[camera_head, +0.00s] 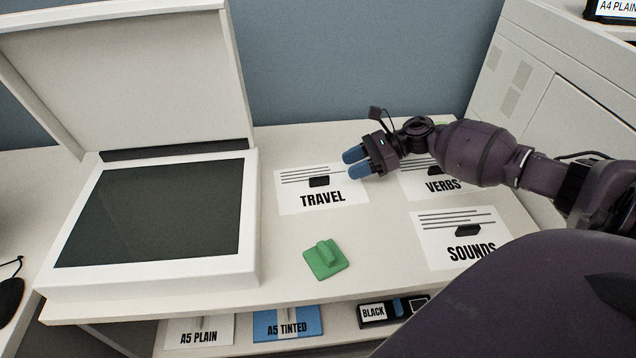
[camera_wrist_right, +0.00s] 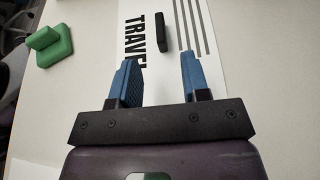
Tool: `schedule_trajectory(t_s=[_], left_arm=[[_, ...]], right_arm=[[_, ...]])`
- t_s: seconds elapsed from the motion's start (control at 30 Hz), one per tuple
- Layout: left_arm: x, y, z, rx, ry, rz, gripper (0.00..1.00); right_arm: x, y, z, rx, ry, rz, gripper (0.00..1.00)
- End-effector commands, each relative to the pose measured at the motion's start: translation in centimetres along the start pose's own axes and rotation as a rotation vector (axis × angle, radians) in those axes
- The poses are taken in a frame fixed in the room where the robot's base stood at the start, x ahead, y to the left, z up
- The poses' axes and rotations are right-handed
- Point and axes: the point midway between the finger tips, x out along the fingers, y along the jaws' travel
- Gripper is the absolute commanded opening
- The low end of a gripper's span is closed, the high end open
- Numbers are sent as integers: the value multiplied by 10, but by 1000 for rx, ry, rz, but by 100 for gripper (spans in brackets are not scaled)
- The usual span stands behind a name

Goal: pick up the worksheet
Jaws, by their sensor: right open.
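Three white worksheets with printed lines and a dark tab lie on the table. The TRAVEL worksheet (camera_head: 300,198) is left of my right gripper, the VERBS worksheet (camera_head: 415,186) lies partly under my right arm, and the SOUNDS worksheet (camera_head: 440,250) is nearer the front. My right gripper (camera_head: 356,163) is open, with its blue fingers over the right edge of the TRAVEL worksheet. In the right wrist view, the open fingers (camera_wrist_right: 158,75) point at that worksheet (camera_wrist_right: 208,55) and its black tab (camera_wrist_right: 161,32), with nothing between them. My left gripper is not in view.
A flatbed scanner (camera_head: 255,230) with its lid raised stands at left. A green block with a grip (camera_head: 325,260) lies at the table's front middle. A shelf below holds A5 PLAIN (camera_head: 185,335), A5 TINTED (camera_head: 300,331) and a BLACK box (camera_head: 372,323). A pale cabinet (camera_head: 545,85) stands at right.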

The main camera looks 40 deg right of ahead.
Motion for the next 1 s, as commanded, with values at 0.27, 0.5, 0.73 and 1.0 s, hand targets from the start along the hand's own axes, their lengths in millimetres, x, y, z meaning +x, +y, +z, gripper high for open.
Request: schedule_trajectory(t_s=[0.27, 0.5, 0.73, 1.0], left_arm=[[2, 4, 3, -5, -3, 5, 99], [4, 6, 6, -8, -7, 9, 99], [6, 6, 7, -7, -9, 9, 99], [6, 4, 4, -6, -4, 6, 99]], right_arm=[[25, 0, -1, 1, 0, 0, 43], [52, 0, 2, 1, -1, 2, 43], [74, 1, 1, 3, 0, 0, 43], [73, 1, 2, 2, 1, -1, 30]])
